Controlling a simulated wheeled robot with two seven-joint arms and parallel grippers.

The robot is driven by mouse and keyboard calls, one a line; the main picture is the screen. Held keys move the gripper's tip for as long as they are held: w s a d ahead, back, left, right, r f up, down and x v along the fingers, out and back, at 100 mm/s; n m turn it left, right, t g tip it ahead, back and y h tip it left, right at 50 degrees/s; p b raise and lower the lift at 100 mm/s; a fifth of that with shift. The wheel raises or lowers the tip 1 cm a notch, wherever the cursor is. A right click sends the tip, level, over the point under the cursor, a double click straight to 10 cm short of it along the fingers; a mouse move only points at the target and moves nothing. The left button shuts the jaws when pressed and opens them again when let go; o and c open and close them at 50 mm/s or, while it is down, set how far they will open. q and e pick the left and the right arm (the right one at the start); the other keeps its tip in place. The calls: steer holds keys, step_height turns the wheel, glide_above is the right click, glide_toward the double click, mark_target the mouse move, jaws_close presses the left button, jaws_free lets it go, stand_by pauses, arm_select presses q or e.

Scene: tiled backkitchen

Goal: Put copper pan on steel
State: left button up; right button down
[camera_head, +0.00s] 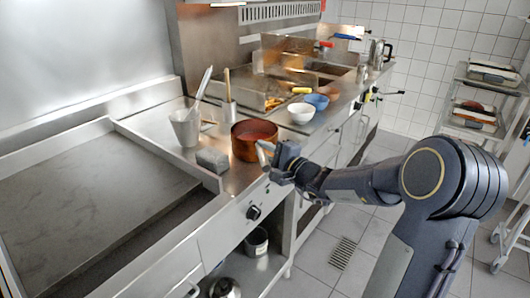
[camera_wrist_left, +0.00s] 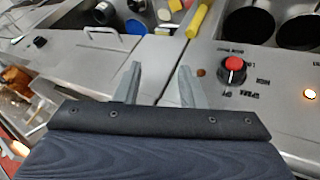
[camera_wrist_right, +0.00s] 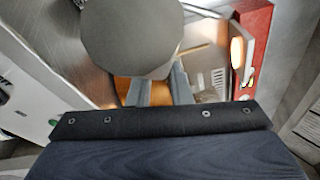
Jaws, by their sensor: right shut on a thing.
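The copper pan (camera_head: 253,143) stands upright at the front edge of the steel counter (camera_head: 160,143), right of a large flat steel plate (camera_head: 90,200). My right gripper (camera_head: 267,157) is at the pan's front right side and is shut on it; the exact grip is hard to see. In the right wrist view, a grey rounded shape (camera_wrist_right: 132,38) covers much of the space before the fingers (camera_wrist_right: 157,90), with orange-brown behind.
A grey block (camera_head: 212,160) and a metal container with utensils (camera_head: 185,127) stand left of the pan. A white bowl (camera_head: 301,112) and a blue bowl (camera_head: 317,101) stand behind it to the right. The flat plate is bare. A rack (camera_head: 480,100) stands far right.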

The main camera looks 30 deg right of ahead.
stand_by(0.3)
steer(key=c, duration=1.3)
jaws_free()
steer(key=shift+f, duration=0.1)
steer(key=s, duration=0.4)
steer(key=s+d, duration=0.1)
steer(key=s, duration=0.3)
steer(key=s+d+b, duration=0.1)
steer(key=s, duration=0.3)
steer(key=shift+d, duration=0.1)
